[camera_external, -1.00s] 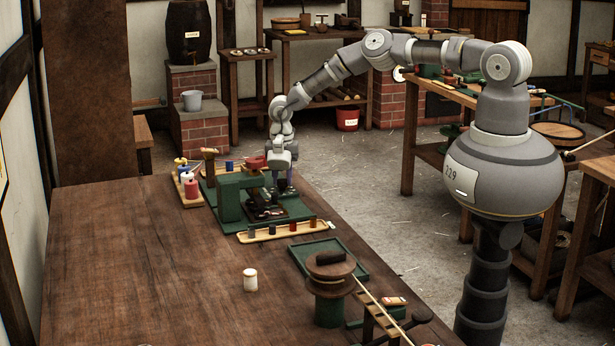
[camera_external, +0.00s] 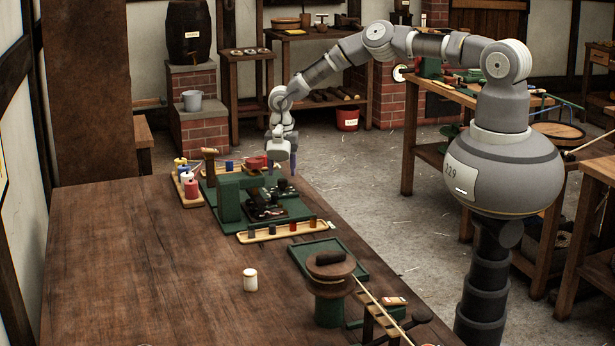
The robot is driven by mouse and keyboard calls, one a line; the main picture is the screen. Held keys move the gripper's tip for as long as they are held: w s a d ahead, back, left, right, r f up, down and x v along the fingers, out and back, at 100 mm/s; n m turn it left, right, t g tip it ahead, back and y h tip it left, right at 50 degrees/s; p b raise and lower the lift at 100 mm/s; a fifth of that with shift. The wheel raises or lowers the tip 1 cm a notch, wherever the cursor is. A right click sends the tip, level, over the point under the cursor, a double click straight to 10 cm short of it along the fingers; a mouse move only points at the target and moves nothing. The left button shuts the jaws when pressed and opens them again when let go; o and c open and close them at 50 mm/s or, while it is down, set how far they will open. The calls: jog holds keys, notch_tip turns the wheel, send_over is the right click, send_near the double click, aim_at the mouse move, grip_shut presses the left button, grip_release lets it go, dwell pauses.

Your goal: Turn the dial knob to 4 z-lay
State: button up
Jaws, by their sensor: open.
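My gripper (camera_external: 281,166) is open and points down above the far right part of the green machine (camera_external: 229,198) on the wooden table. Its fingertips show as blue tips. A red round part (camera_external: 256,162) shows just left of the gripper, at the machine's far side. A dark plate with small parts (camera_external: 266,208) lies on the machine's green base, below and to the left of the fingers. The dial knob and its marks are too small to make out for sure. I cannot tell whether the fingers touch anything.
A wooden tray with red, white and yellow spools (camera_external: 188,183) stands left of the machine. A tray of small coloured cylinders (camera_external: 285,232) lies in front. A white cylinder (camera_external: 250,280), a green tray (camera_external: 327,257) and a brown-topped reel (camera_external: 330,272) are nearer. The table's left half is clear.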

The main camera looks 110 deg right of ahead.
aim_at(282, 180)
notch_tip(282, 180, up, 5)
jog(key=shift+f, duration=0.1)
dwell(0.4)
